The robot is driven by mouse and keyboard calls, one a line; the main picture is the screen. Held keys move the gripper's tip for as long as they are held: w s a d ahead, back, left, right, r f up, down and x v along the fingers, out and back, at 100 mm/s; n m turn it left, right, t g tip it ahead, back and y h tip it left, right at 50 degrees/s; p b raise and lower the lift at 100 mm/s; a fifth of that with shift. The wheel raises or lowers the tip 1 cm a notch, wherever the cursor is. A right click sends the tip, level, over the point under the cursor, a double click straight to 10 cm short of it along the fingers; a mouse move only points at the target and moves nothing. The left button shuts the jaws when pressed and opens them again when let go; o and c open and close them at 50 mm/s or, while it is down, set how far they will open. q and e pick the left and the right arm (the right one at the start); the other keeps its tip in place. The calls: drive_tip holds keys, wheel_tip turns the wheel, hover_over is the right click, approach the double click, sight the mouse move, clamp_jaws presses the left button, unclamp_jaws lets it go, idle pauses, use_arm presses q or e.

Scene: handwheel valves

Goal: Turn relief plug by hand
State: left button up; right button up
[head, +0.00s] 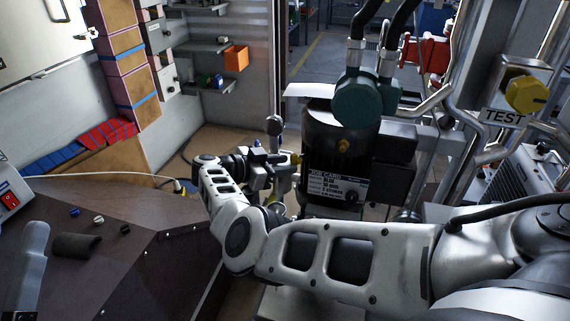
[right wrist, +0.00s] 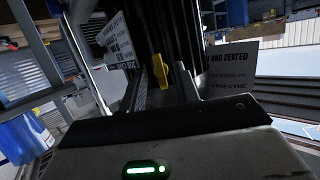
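A small yellow plug (head: 296,158), which I take for the relief plug, shows at the left side of the dark cylinder (head: 318,137) in the head view. In the right wrist view the yellow plug (right wrist: 160,70) stands upright in the picture between the two finger ends. My right gripper (head: 284,160) reaches toward it from the left and is partly hidden among fittings. In the right wrist view my right gripper (right wrist: 162,84) is open, with dark gaps on both sides of the plug. Contact cannot be made out.
A green pump head (head: 362,98) with hoses sits above. A larger yellow knob (head: 525,94) is by the TEST sign (head: 503,116). A dark bench (head: 120,255) stands at left.

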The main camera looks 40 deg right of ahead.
drive_tip(key=a, duration=0.1)
drive_tip(key=a+b, duration=0.1)
drive_tip(key=a, duration=0.1)
drive_tip(key=a+b, duration=0.1)
drive_tip(key=a, duration=0.1)
drive_tip(key=shift+w, duration=0.3)
drive_tip(key=shift+a, duration=0.1)
